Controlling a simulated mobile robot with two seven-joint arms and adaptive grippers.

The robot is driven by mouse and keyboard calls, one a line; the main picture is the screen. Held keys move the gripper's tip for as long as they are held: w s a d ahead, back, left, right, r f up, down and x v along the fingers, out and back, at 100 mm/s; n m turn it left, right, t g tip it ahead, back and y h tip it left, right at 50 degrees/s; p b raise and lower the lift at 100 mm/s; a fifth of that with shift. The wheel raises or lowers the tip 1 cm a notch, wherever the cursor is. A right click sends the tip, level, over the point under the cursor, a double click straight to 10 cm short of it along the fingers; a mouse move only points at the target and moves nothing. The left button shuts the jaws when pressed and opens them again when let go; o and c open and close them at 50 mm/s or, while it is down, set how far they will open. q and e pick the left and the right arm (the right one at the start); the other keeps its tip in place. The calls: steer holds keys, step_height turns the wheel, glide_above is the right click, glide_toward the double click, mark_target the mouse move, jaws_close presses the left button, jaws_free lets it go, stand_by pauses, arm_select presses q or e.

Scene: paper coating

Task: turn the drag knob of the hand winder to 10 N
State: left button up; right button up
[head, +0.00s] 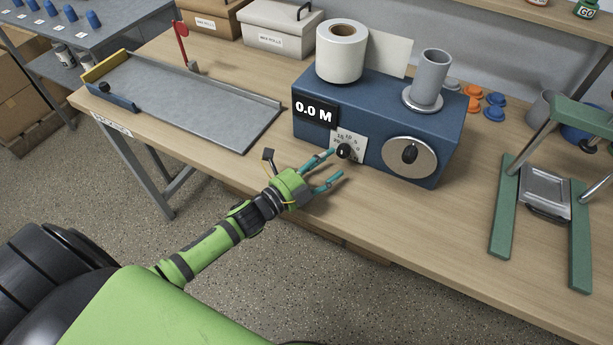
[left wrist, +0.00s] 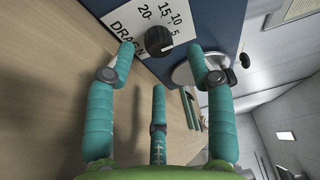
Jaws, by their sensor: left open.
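The hand winder (head: 375,110) is a blue box on the bench with a display reading 0.0 M. Its black drag knob (head: 344,152) sits on a white scale plate on the front face. In the left wrist view the knob (left wrist: 159,41) lies ahead between the fingers, beside the numbers 20, 15, 10 and 5; its pointer is too small to read surely. My left gripper (head: 337,163) is open, its teal fingers in front of the knob and apart from it, as far as I can tell. My right gripper is not in view.
A round silver disc with a black crank knob (head: 409,153) is right of the drag knob. A white roll (head: 341,52) and a grey cylinder (head: 429,79) stand on the winder. A grey tray (head: 190,100) lies left; a green frame (head: 503,205) stands right.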

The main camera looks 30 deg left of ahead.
arm_select(q)
steer(key=v, duration=0.8)
steer(key=shift+d, duration=0.1)
